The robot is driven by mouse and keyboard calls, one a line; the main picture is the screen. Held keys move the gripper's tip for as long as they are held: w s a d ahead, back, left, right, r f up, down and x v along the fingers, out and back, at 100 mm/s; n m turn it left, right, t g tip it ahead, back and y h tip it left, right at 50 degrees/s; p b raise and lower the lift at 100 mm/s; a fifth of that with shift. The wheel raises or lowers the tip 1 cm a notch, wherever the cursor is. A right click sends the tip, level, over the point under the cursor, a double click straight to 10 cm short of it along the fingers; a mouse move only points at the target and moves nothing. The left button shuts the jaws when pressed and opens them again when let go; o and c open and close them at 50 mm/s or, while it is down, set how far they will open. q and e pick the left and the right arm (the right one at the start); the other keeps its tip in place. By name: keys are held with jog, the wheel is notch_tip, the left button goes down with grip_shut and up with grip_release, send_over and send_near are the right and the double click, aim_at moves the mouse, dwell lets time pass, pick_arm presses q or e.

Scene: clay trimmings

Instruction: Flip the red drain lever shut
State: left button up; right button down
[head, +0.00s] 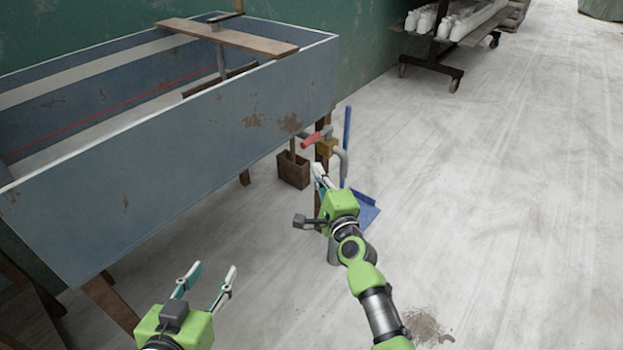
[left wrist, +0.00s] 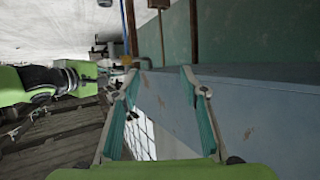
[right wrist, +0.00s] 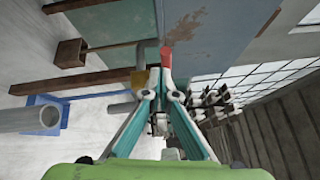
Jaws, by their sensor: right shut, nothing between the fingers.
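The red drain lever (head: 311,139) is at the brass valve (head: 326,147), below the near right corner of the blue-grey tank (head: 180,135). It sticks out sideways from the valve, to the left in the head view. A grey pipe (head: 343,163) curves down from the valve. My right gripper (head: 318,168) is shut and empty just below the lever. In the right wrist view the lever (right wrist: 166,57) is straight beyond the fingertips (right wrist: 160,83); I cannot tell whether they touch. My left gripper (head: 208,268) is open and empty, in front of the tank.
A blue dustpan (head: 365,211) with an upright handle is behind my right gripper. A wooden board (head: 228,35) spans the tank. A wheeled rack (head: 440,50) stands far back; the floor right is clear.

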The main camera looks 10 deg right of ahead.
pick_arm(q)
jog(key=s+a+f+g+y+p, duration=0.1)
jog(key=s+a+f+g, duration=0.1)
jog(key=s+f+g, duration=0.1)
notch_tip(320, 180, down, 3)
jog(key=shift+s+r+g, duration=0.15)
jog(key=shift+s+g, duration=0.15)
jog(key=shift+s, duration=0.45)
pick_arm(e)
jog(key=s+a, duration=0.2)
jog(key=s, duration=0.1)
jog(key=shift+s+f, duration=0.1)
jog(key=shift+s, duration=0.1)
